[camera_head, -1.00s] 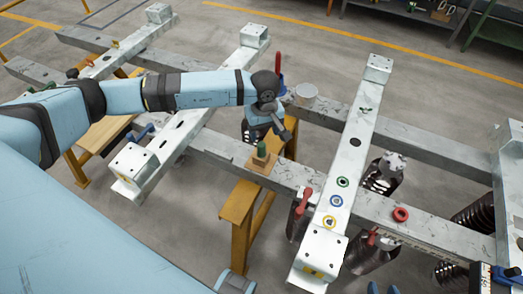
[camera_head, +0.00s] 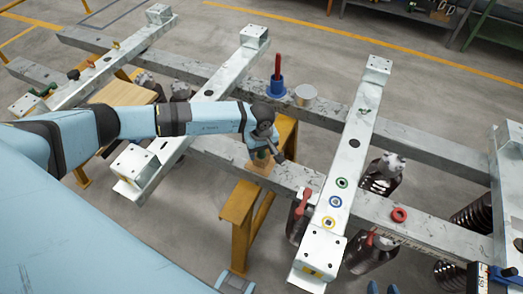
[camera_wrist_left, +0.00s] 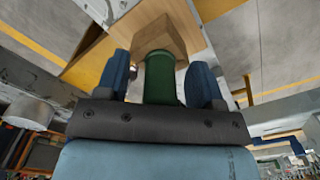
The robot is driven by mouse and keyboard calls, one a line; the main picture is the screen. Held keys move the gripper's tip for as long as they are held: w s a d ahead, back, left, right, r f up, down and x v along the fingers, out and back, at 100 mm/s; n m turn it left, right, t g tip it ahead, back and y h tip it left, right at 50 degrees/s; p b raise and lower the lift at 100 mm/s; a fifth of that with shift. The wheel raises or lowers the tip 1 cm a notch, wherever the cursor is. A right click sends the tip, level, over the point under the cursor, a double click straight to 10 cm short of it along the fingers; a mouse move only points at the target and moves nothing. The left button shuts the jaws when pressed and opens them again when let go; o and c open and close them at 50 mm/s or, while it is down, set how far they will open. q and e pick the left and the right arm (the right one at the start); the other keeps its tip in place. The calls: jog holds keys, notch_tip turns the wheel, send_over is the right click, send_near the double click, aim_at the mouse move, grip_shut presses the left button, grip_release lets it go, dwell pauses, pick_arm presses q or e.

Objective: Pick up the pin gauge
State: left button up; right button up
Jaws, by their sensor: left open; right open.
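A green cylinder, which I take to be the pin gauge (camera_wrist_left: 162,80), stands upright at a wooden block (camera_wrist_left: 158,35) in the left wrist view. In the head view the block (camera_head: 258,168) rests on the grey beam, and only a bit of the green cylinder (camera_head: 262,154) shows under my left gripper (camera_head: 263,157). My left gripper (camera_wrist_left: 160,76) is open, with one blue finger on each side of the green cylinder. Whether they touch it cannot be told.
A white crossbar (camera_head: 346,160) with coloured rings lies to the right. A red ring (camera_head: 399,214) is on the near beam. A yellow trestle (camera_head: 240,205) stands below.

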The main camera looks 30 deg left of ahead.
pick_arm(q)
jog(key=shift+c, duration=0.3)
jog(key=c, duration=0.9)
notch_tip(320, 180, up, 20)
jog(key=shift+r+b, duration=0.1)
jog(key=shift+b, duration=0.45)
jog(key=shift+r+p, duration=0.95)
jog(key=shift+r, duration=1.5)
